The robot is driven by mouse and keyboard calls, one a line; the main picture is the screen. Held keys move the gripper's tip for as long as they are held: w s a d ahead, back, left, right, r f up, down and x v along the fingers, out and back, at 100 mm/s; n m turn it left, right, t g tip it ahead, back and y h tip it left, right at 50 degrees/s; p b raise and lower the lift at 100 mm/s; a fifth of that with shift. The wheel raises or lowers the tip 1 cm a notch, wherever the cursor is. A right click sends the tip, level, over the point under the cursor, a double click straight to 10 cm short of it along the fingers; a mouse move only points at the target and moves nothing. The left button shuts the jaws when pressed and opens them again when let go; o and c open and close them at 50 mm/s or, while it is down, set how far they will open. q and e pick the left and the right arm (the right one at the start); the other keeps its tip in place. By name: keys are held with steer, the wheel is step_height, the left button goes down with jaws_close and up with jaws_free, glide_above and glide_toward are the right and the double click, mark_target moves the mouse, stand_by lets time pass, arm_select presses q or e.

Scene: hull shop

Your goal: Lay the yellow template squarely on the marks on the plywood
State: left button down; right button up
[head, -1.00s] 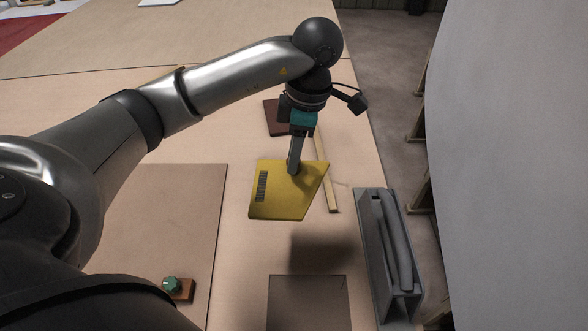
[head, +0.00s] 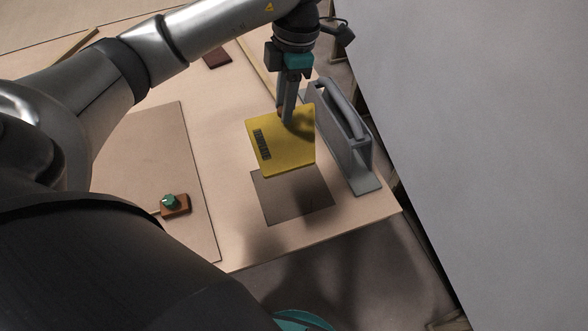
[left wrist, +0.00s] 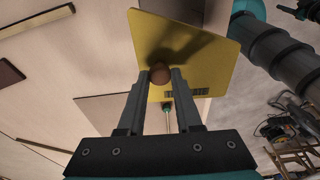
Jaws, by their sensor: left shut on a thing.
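The yellow template (head: 275,150), a thin plate with a dark label, hangs tilted in the head view over the far part of a darker rectangular patch (head: 300,203) on the pale wooden surface. It overlaps the patch in the picture and looks raised above it; I cannot tell the gap. My left gripper (head: 285,113) is shut on the template's brown knob. In the left wrist view the knob (left wrist: 159,74) sits between the fingertips (left wrist: 159,80), with the template (left wrist: 205,52) behind. The patch is partly hidden; no fine marks can be made out. My right gripper is not in view.
A grey tool with a handle (head: 345,135) stands close to the right of the template. A flat brown board (head: 150,150) lies left, with a green-knobbed block (head: 176,206) on it. A dark red block (head: 217,58) lies farther back. The table's front edge is near the patch.

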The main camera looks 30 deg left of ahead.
mark_target(286, 130)
arm_select(q)
step_height(286, 130, down, 8)
steer(key=b, duration=0.2)
steer(key=shift+w+r+b, duration=0.1)
steer(key=shift+r+b, duration=0.05)
steer(key=shift+b, duration=0.2)
step_height(286, 130, down, 7)
steer(key=shift+a+f+b, duration=0.1)
steer(key=shift+b, duration=0.5)
step_height(286, 130, down, 4)
steer(key=shift+r+b, duration=0.2)
steer(key=shift+b, duration=0.2)
steer(key=shift+f, duration=0.25)
steer(key=shift+r, duration=0.1)
steer(key=c, duration=0.8)
jaws_free()
steer(key=shift+o, duration=1)
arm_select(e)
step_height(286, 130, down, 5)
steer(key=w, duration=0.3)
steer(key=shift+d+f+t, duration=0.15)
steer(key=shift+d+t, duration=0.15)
